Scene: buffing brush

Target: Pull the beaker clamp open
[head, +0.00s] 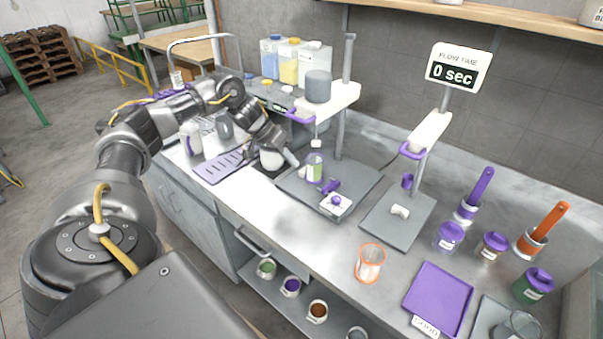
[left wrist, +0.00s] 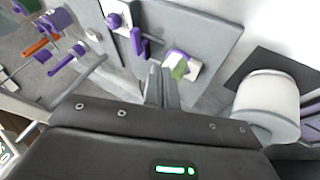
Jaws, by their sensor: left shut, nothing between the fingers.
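My left gripper (head: 292,158) reaches in from the left, its fingers just left of a small clear beaker with green contents and purple parts (head: 314,168). The beaker stands on a grey stand plate (head: 358,184). A purple clamp lever (head: 331,186) sits in front of the beaker, beside a white block with a purple knob (head: 337,203). In the left wrist view my fingers (left wrist: 161,75) are together and empty. The green and purple beaker (left wrist: 178,66) is close to their tips, and the purple lever (left wrist: 140,43) is beyond; contact cannot be told. My right gripper is not in view.
A white cylindrical container (left wrist: 268,102) stands close to my fingers. A second stand (head: 397,217) is to the right. An orange-rimmed beaker (head: 370,262) and a purple tray (head: 438,299) stand in front of it.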

